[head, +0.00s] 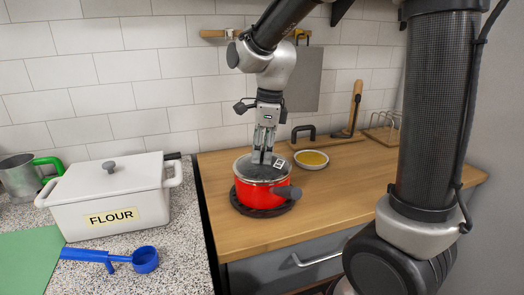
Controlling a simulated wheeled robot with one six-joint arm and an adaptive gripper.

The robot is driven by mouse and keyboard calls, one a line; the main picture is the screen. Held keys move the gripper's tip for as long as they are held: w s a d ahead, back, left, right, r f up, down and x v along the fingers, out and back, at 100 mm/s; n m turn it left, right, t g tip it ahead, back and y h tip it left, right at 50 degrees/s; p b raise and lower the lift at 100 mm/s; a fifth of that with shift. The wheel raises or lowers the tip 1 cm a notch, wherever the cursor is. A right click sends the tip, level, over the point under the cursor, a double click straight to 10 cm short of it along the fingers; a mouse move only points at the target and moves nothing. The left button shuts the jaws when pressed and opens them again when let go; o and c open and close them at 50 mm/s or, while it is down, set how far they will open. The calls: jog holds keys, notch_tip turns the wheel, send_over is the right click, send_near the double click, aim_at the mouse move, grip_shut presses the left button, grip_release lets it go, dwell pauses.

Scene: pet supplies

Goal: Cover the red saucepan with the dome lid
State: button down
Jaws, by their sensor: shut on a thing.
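A small pale label (279,164) shows at the lid's right.
A white FLOUR bin (110,193), a blue scoop (145,260), a metal mug (20,176) and a green mat (28,252) are at left. The wooden counter's front right is clear.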

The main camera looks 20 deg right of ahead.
jog(key=shift+f, duration=0.1)
dwell(0.3)
jog(key=c, duration=0.9)
grip_release()
jog(key=r, duration=0.4)
jog(key=d+r, duration=0.1)
jog(key=r, duration=0.7)
jog(key=shift+s+d, duration=0.2)
